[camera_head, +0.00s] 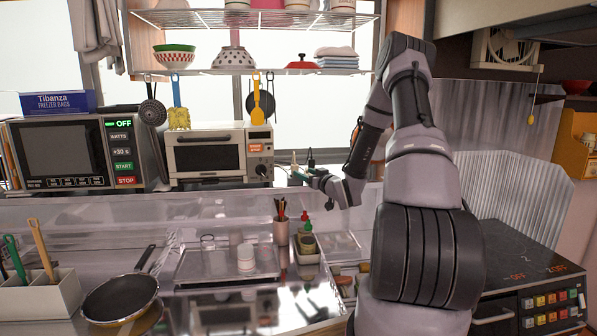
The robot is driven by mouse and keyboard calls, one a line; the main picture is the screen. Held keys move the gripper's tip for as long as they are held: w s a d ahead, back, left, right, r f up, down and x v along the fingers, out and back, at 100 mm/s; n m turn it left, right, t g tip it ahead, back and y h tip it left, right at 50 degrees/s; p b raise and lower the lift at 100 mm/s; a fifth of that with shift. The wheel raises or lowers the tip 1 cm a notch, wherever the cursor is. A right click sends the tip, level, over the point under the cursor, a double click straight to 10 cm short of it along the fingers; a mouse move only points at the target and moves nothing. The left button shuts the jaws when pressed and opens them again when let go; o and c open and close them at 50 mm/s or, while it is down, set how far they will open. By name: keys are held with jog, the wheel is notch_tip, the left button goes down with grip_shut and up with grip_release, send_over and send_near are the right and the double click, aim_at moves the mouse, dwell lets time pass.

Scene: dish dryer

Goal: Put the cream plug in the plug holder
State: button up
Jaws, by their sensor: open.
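My arm reaches up from the lower right and bends over to the back shelf, where my gripper (303,177) is beside the toaster oven's right side. It is small in view, and its jaws are open. Just behind it stand a small pale upright thing (294,158), possibly the cream plug, and a dark upright one (311,158). Both are too small to identify surely. I cannot make out the plug holder, and I cannot tell whether the gripper touches anything.
The toaster oven (207,156) and microwave (75,152) stand left of my gripper. Sauce bottles (304,221) and a cup of utensils (281,231) stand below it. A rack (255,72) hangs above, with utensils hooked under it. A frying pan (120,297) lies at front left.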

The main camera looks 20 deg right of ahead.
jog(key=s+a+r+m+g+h, duration=0.3)
jog(key=s+r+g+h, duration=0.25)
jog(key=s+r, duration=1)
jog(key=s+a+r+m+g+y, duration=0.1)
jog(key=s+a+r, duration=0.1)
jog(key=s, duration=0.6)
jog(key=s+a+r+m+g+y, duration=0.1)
jog(key=s+a, duration=0.3)
jog(key=s, duration=0.4)
jog(key=s+a+r+m+g+y, duration=0.1)
jog(key=s+a+r+g+y, duration=0.1)
jog(key=s, duration=0.6)
notch_tip(320, 180, up, 2)
jog(key=shift+s+a+r+g, duration=0.1)
jog(key=shift+s+a+g, duration=0.1)
jog(key=shift+a+g, duration=0.5)
jog(key=shift+a+t, duration=0.1)
jog(key=shift+t, duration=0.15)
